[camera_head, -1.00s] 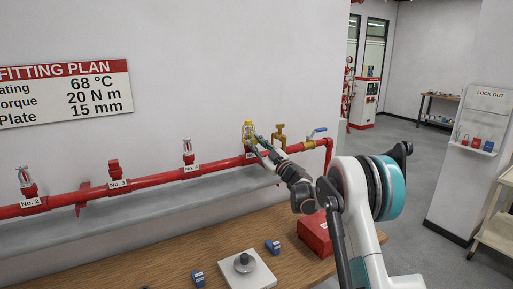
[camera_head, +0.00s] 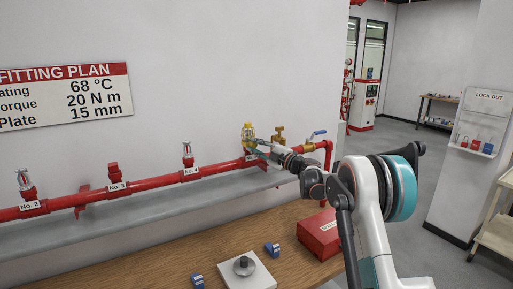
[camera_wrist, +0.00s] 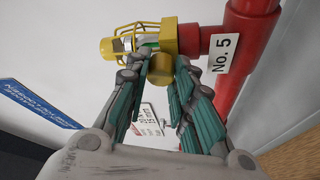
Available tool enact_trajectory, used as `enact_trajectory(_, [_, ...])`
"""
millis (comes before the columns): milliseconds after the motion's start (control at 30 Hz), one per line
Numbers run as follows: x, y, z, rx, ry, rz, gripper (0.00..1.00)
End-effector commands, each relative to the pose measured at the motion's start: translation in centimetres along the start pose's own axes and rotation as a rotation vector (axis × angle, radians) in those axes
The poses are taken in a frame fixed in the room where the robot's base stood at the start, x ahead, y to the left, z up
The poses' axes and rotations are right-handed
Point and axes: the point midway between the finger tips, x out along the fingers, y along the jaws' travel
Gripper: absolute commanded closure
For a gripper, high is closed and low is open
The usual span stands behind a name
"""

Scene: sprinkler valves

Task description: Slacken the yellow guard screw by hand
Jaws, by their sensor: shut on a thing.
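The yellow guard (camera_head: 249,133) is a wire cage on the sprinkler at the No. 5 outlet of the red pipe. In the wrist view the cage (camera_wrist: 126,38) lies at the top, joined to a yellow block (camera_wrist: 190,40). The yellow guard screw (camera_wrist: 160,66) sticks out below the block towards my gripper. My gripper (camera_wrist: 155,74) has its teal-padded fingers on either side of the screw and is shut on it. In the head view my gripper (camera_head: 262,148) reaches the guard from the right; the screw is too small to make out there.
The red pipe (camera_head: 130,185) runs along the wall above a grey ledge, with other outlets to the left. A brass valve (camera_head: 278,135) and a blue-handled valve (camera_head: 318,134) stand close right of the guard. A red box (camera_head: 318,235) sits on the bench below my arm.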

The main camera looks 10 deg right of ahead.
Motion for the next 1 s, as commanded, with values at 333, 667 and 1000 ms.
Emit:
enact_trajectory(333, [0.0,0.03,-0.02,-0.014,0.0,-0.006,1.0])
enact_trajectory(667, [0.0,0.03,-0.01,-0.013,0.0,-0.005,0.57])
enact_trajectory(1000, [-0.45,0.06,0.03,-0.013,-0.001,-0.005,0.57])
